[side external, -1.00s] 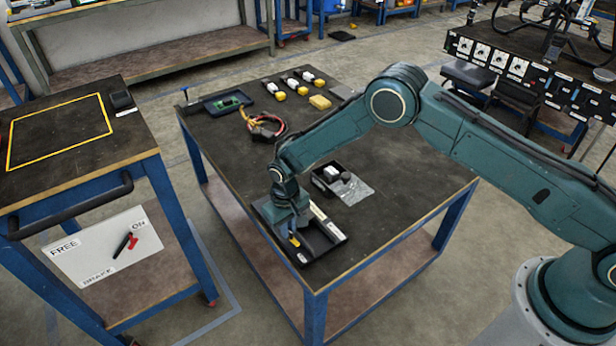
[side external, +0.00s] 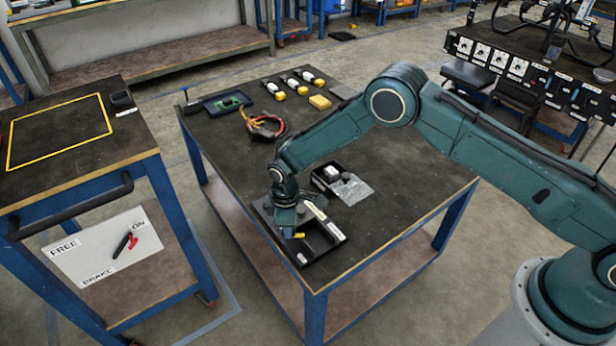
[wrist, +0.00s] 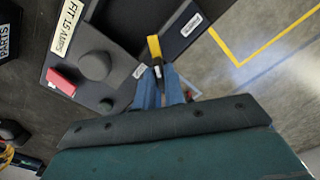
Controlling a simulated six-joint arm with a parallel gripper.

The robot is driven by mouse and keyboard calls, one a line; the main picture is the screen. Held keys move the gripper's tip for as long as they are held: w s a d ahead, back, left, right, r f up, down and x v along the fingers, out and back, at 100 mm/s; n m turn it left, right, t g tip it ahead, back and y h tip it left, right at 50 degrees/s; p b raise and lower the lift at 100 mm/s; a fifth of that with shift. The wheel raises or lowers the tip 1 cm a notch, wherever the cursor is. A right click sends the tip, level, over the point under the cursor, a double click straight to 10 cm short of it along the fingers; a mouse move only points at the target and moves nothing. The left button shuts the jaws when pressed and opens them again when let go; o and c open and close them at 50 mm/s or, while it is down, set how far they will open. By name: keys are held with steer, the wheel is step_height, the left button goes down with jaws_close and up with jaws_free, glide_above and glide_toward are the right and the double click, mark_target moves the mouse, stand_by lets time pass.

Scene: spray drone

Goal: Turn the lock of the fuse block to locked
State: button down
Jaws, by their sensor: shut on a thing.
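The fuse block (side external: 326,247) is a dark block near the front edge of the middle table, with a white label strip. In the wrist view the block (wrist: 120,25) shows the label "FIT 15 AMPS", a red piece and a round grey knob. A yellow-tipped black handle (wrist: 154,48), apparently the lock, also shows as a yellow spot in the side view (side external: 299,235). My gripper (wrist: 161,88) points down over the block, its blue fingers shut on the handle's black part. Its fingertips are mostly hidden in the side view. I cannot read the small labels beside the handle.
A small dark tray (side external: 318,181) with a white piece and a clear bag lies just behind the block. Wires (side external: 263,126), a green board (side external: 229,103) and several yellow-and-white connectors sit farther back.

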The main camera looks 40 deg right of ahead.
steer(key=n, duration=0.7)
stand_by(0.5)
steer(key=c, duration=1.5)
jaws_free()
steer(key=shift+r, duration=0.1)
step_height(320, 180, up, 14)
steer(key=shift+f, duration=0.15)
